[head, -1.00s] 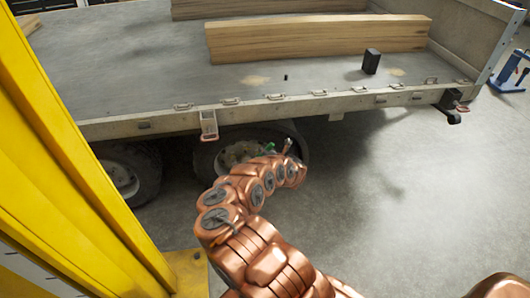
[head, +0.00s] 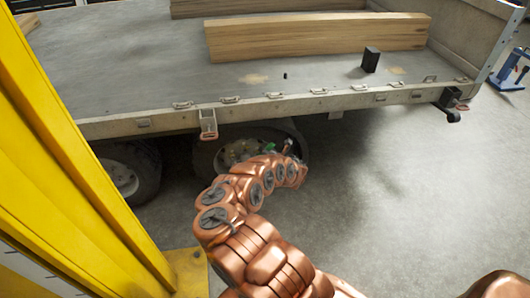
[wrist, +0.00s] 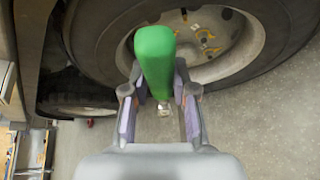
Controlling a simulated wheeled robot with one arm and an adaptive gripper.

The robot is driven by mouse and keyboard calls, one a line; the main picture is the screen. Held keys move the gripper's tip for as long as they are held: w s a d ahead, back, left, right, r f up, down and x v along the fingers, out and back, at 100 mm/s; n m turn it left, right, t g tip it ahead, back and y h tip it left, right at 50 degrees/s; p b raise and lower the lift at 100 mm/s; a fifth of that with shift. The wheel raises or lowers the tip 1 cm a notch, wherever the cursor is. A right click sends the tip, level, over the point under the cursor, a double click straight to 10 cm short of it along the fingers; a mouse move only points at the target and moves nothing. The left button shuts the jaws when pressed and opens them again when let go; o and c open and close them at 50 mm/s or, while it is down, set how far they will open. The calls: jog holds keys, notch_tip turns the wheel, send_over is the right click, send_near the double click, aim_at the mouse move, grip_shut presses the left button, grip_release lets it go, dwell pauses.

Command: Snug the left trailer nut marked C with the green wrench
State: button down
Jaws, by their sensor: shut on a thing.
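My gripper (wrist: 159,105) is shut on the green wrench (wrist: 155,55). The wrench's green handle stands out between the fingers toward the wheel, and a small metal end shows below it. The trailer wheel (wrist: 275,35) fills the top of the wrist view, with its pale rim (wrist: 228,38) and several nuts with yellow markers (wrist: 203,34). The letters are too small to read, so I cannot tell which nut is C. The wrench appears in front of the tyre and rim; contact is unclear. In the head view my arm partly hides the wheel (head: 205,158).
The trailer bed edge (head: 290,108) overhangs the wheel, with a bracket (head: 208,124) hanging down. A second wheel (head: 125,170) is at left. A yellow structure (head: 75,150) stands close at left. The floor (head: 420,190) to the right is clear.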

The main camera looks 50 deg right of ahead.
jog(key=shift+s+a+p, duration=1.15)
jog(key=shift+s+p, duration=0.05)
jog(key=shift+s, duration=0.25)
jog(key=c, duration=1.5)
grip_release()
grip_shut()
